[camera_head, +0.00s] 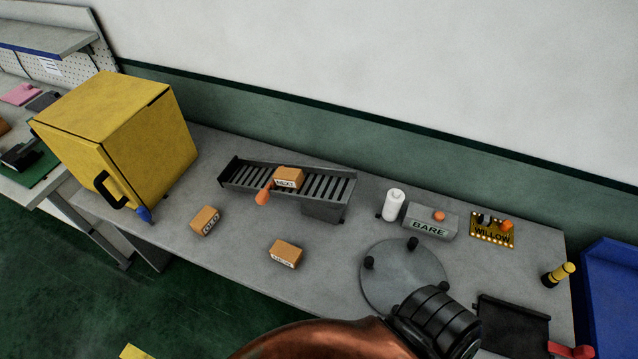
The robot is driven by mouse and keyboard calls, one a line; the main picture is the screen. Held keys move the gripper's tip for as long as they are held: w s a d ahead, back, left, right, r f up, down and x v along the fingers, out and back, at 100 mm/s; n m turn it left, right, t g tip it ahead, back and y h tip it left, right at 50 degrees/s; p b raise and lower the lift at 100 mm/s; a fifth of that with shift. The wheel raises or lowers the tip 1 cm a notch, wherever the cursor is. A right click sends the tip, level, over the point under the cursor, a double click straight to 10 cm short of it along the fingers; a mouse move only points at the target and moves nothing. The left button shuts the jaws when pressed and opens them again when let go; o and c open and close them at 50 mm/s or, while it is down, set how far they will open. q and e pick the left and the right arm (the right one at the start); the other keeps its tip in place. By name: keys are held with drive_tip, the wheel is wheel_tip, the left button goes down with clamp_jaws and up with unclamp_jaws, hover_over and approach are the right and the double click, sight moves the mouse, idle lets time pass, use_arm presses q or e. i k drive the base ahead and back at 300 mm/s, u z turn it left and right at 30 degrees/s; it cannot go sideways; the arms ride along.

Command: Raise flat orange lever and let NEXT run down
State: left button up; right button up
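A small brown box labelled NEXT (288,179) sits on a sloping grey roller rack (243,176) at the middle of the bench. An orange lever (263,196) sticks out from the rack's near side, just left of and below the NEXT box. It points toward the bench front; its exact tilt is hard to tell. Neither gripper's fingers can be made out. A copper-coloured arm link of mine with a black ribbed joint crosses the bottom of the view, well right of and nearer than the lever.
Brown boxes labelled OLD (205,221) and another with unclear lettering (286,254) lie before the rack. A yellow cabinet (120,130) stands left. Right are a white bottle (393,205), a BARE block (430,222), a WILLOW board (491,232) and a round grey plate (403,280).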

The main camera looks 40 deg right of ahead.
sight(263, 195)
drive_tip(key=z, duration=0.4)
drive_tip(key=k, duration=1.2)
drive_tip(key=u, duration=0.15)
drive_tip(key=i, duration=0.7)
drive_tip(key=u, duration=0.55)
drive_tip(key=i, duration=0.75)
drive_tip(key=z, duration=0.45)
drive_tip(key=i, duration=0.65)
drive_tip(key=z, duration=1.1)
drive_tip(key=i, duration=0.35)
drive_tip(key=z, duration=0.35)
